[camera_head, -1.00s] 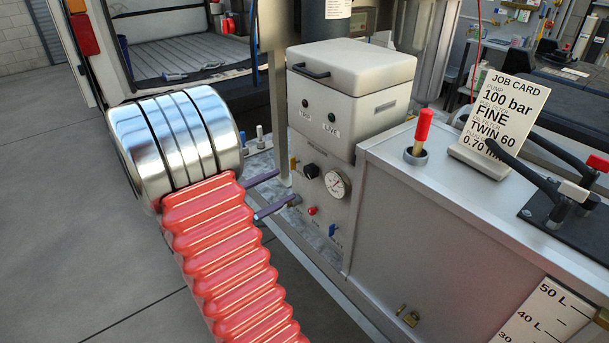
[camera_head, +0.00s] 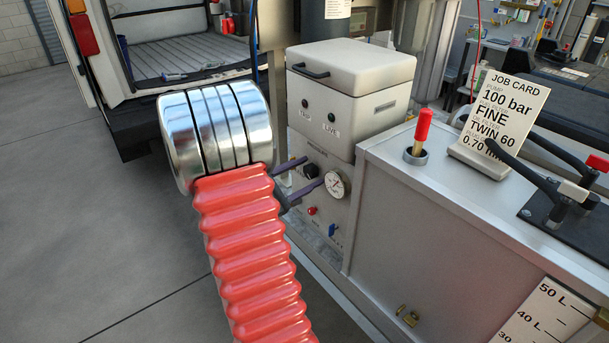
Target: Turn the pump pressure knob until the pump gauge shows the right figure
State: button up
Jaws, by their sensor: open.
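The black pump pressure knob (camera_head: 311,170) is on the front panel of the pale pump box. The round white pump gauge (camera_head: 337,184) sits to its lower right; its figures are too small to read. My gripper (camera_head: 314,169) is open, its two dark fingers reaching from the left. One fingertip shows above the knob and one below it in the picture. I cannot tell whether they touch it or how deep they reach. The job card (camera_head: 502,121) reads 100 bar for the pump.
A red button (camera_head: 312,211) and a blue lever (camera_head: 332,230) sit below the knob. A red-handled lever (camera_head: 420,132) stands on the grey cabinet (camera_head: 440,215) at the right. Open floor (camera_head: 100,240) lies on the left.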

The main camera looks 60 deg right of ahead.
jog(key=shift+c, duration=0.6)
jog(key=shift+a, duration=0.1)
jog(key=c, duration=0.9)
jog(key=shift+n, duration=0.5)
jog(key=n, duration=0.4)
jog(key=shift+r, duration=0.1)
jog(key=n, duration=0.5)
jog(key=shift+w+n, duration=0.1)
jog(key=shift+n, duration=0.3)
jog(key=o, duration=1)
